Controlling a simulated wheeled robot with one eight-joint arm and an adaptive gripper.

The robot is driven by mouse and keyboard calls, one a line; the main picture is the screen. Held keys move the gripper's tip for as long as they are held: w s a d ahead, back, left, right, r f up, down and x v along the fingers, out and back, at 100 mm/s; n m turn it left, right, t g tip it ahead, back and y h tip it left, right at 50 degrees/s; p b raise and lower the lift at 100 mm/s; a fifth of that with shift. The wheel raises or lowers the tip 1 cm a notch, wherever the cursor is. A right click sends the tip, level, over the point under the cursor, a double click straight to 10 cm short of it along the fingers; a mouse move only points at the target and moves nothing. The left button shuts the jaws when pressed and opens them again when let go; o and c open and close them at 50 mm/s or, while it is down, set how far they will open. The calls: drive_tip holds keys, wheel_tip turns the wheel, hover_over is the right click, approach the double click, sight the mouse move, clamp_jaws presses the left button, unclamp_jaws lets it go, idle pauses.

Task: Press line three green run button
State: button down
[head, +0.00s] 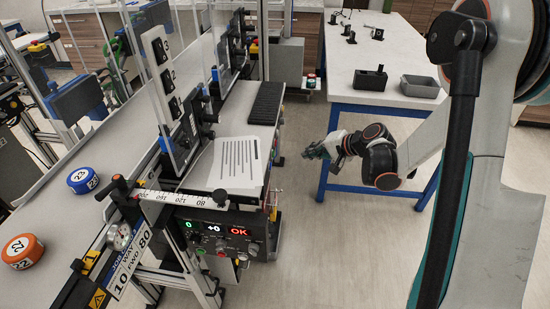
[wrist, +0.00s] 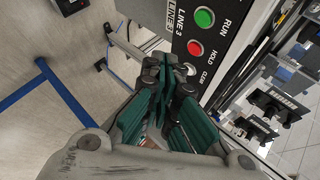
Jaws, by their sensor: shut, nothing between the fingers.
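My gripper (wrist: 178,72) is shut and empty. In the picture its tips lie just below the CLEAR button, with the green button farther up; whether they touch the panel I cannot tell. In the head view my gripper (head: 312,152) is in the aisle, pointing left toward the conveyor side. I cannot make out the LINE 3 label in the head view.
A conveyor (head: 130,100) runs along the left, with a control box (head: 220,238) at its near end and orange (head: 22,251) and blue (head: 83,180) round pieces. A white table (head: 380,60) with blue legs stands behind my gripper. Open floor lies between.

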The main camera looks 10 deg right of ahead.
sight(273, 154)
drive_tip(key=shift+w+d+f+m+t+y, duration=0.2)
drive_tip(key=shift+d+f, duration=0.15)
drive_tip(key=shift+f, duration=0.25)
drive_tip(key=shift+w+d+f+m+t+y, duration=0.1)
drive_tip(key=shift+d+f+m+t, duration=0.1)
drive_tip(key=shift+d+f, duration=0.3)
drive_tip(key=shift+a+f, duration=0.1)
drive_tip(key=shift+a, duration=0.05)
drive_tip(key=w+a, duration=0.2)
drive_tip(key=a, duration=0.6)
drive_tip(key=shift+w+a, duration=0.2)
drive_tip(key=shift+w, duration=0.15)
drive_tip(key=shift+a, duration=0.15)
idle(0.6)
drive_tip(key=shift+w+a, duration=0.15)
drive_tip(key=shift+a, duration=0.1)
